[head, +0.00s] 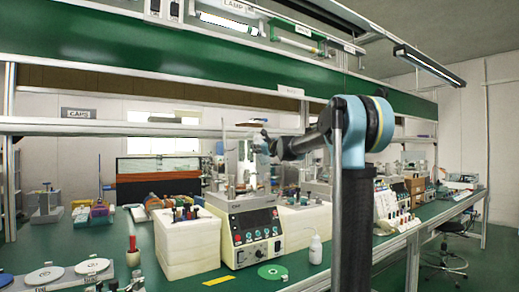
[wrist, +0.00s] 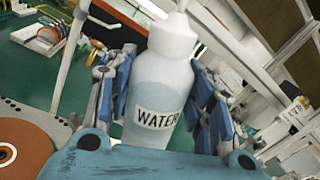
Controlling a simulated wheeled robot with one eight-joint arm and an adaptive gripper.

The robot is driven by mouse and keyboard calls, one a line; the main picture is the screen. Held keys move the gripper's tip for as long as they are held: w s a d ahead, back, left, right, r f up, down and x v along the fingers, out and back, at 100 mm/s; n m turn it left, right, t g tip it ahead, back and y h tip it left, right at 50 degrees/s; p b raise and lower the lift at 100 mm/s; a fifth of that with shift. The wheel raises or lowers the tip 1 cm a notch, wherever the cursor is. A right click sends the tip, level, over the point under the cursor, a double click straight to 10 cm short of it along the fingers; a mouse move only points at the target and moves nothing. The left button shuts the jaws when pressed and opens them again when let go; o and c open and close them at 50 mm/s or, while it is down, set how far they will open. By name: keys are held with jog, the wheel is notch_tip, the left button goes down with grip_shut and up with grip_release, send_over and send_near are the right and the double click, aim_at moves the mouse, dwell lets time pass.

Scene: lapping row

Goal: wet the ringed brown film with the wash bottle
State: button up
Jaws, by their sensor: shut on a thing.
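My gripper (wrist: 160,92) is shut on a white squeeze bottle labelled WATER (wrist: 158,118), with a blue finger on each side of it. The bottle looks tilted in the wrist view, and its top runs out of the picture. A brown disc (wrist: 30,160) with a white, dark-rimmed centre shows at the lower left of the wrist view, apart from the bottle. I cannot tell whether it bears the ringed film. In the head view my arm reaches left over the bench, and its end is small and hard to make out.
In the head view, a control box (head: 252,235) with knobs stands mid-bench beside a cream block (head: 187,245). Another white bottle (head: 316,250) stands at its right. A green disc (head: 272,273) and pale discs (head: 44,277) lie near the front. A shelf (head: 200,126) crosses above.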

jog(key=n, duration=0.2)
jog(key=shift+w+d+f+n, duration=0.15)
jog(key=shift+d+f+n, duration=0.15)
jog(key=shift+f, duration=0.1)
jog(key=shift+a+f+n+y, duration=0.1)
jog(key=shift+f+n+y, duration=0.15)
jog(key=shift+n, duration=0.7)
jog(key=shift+a+f+n+y, duration=0.1)
jog(key=shift+f+n+y, duration=0.15)
jog(key=shift+n, duration=0.75)
jog(key=shift+f+n+y, duration=0.2)
jog(key=shift+f+n, duration=0.1)
jog(key=shift+n, duration=0.65)
jog(key=shift+s, duration=0.25)
jog(key=shift+m+h, duration=0.3)
jog(key=shift+m, duration=1.4)
jog(key=shift+m, duration=0.7)
jog(key=shift+m+h, duration=0.4)
jog(key=shift+m, duration=0.4)
